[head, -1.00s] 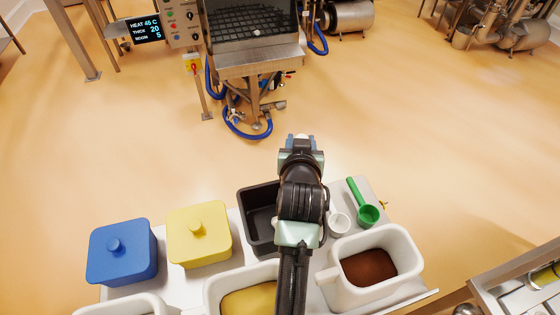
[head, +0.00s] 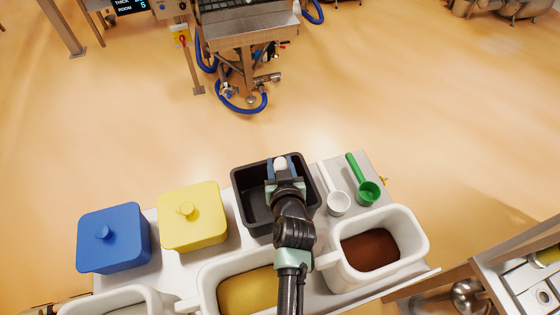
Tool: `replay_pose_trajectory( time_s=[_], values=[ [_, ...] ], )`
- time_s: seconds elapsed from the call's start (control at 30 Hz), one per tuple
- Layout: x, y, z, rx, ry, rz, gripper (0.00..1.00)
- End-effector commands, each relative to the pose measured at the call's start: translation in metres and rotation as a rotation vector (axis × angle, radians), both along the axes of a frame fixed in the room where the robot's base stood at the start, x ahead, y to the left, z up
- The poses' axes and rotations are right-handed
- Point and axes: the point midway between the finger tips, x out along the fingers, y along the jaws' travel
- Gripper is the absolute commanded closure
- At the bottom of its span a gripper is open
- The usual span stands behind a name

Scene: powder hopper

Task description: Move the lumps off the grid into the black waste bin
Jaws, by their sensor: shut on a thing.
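My gripper (head: 281,170) is shut on a small white lump (head: 280,163). It holds the lump over the far part of the black waste bin (head: 240,196), which stands on the white tabletop. My arm hides part of the bin's inside; the visible part looks dark and empty. The grid (head: 235,22) of the hopper shows only in part at the top edge of the head view, and I cannot tell whether lumps lie on it.
A yellow lidded box (head: 192,217) and a blue lidded box (head: 114,239) stand left of the bin. A white scoop (head: 337,203) and a green scoop (head: 368,191) lie to its right. A tub of brown powder (head: 370,248) and a tub of yellow powder (head: 245,292) stand nearer.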

Motion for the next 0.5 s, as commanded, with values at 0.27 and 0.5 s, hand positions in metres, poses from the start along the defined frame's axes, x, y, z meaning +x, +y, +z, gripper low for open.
replay_pose_trajectory(
  time_s=[0.27,0.5],
  values=[
    [0.0006,0.0001,-0.0123,0.000,-0.002,0.000,1.00],
    [0.0005,0.0000,-0.0118,0.001,-0.002,0.000,0.40]
  ],
)
